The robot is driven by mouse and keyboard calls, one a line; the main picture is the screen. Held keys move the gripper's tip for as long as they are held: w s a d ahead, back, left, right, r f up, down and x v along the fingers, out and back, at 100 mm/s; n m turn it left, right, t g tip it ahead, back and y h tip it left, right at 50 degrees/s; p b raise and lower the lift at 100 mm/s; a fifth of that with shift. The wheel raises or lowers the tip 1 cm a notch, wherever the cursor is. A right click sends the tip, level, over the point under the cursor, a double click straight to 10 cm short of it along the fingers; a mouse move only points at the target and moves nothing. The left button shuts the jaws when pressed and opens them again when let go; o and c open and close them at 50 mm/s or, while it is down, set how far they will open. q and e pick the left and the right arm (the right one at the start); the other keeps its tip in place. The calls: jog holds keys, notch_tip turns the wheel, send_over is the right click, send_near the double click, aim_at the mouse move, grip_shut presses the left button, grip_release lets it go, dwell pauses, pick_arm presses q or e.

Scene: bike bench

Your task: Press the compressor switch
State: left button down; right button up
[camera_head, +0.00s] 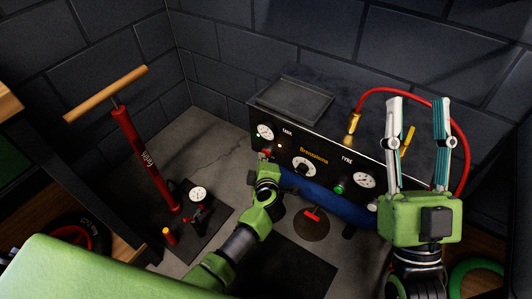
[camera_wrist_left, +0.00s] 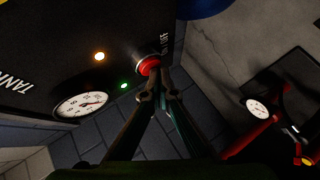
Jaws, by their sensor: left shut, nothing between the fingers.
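The compressor (camera_head: 324,152) is a dark box with a front panel of gauges, a knob and lights. A red button, apparently the switch (camera_wrist_left: 148,67), sits on the panel near its edge; a bit of it shows in the head view (camera_head: 265,152), by the TANK gauge. My left gripper (camera_head: 265,162) is at the panel's left end. In the left wrist view its fingertips (camera_wrist_left: 157,92) are together and empty, right at the red button; I cannot tell whether they touch it. My right gripper (camera_head: 419,103) is open and empty, raised in front of the panel's right end.
A red floor pump (camera_head: 143,155) with a wooden handle stands at left, its gauge (camera_head: 197,194) at its base. A red hose (camera_head: 440,98) loops behind my right gripper. A tray (camera_head: 293,103) tops the compressor.

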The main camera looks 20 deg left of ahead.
pick_arm(q)
jog(key=shift+s+a+p, duration=0.15)
jog(key=shift+s+p, duration=0.3)
jog(key=shift+p, duration=0.1)
pick_arm(e)
jog(key=w+f+g+h, duration=0.1)
jog(key=w+f+g, duration=0.2)
jog(key=f, duration=0.2)
jog(key=shift+w, duration=0.15)
pick_arm(q)
jog(key=s+a+p, duration=0.2)
jog(key=s+p, duration=0.2)
jog(key=s, duration=0.1)
jog(key=shift+s, duration=0.35)
pick_arm(e)
jog(key=s+d+f+g+h, duration=0.1)
jog(key=f+g, duration=0.4)
jog(key=f, duration=0.5)
jog(key=s+d+f+g+h, duration=0.1)
jog(key=s+f+g+h, duration=0.1)
jog(key=f+g, duration=0.4)
notch_tip(320, 180, down, 5)
jog(key=shift+s+d+r+h, duration=0.2)
jog(key=shift+s+d+h, duration=0.05)
jog(key=shift+s+h, duration=0.05)
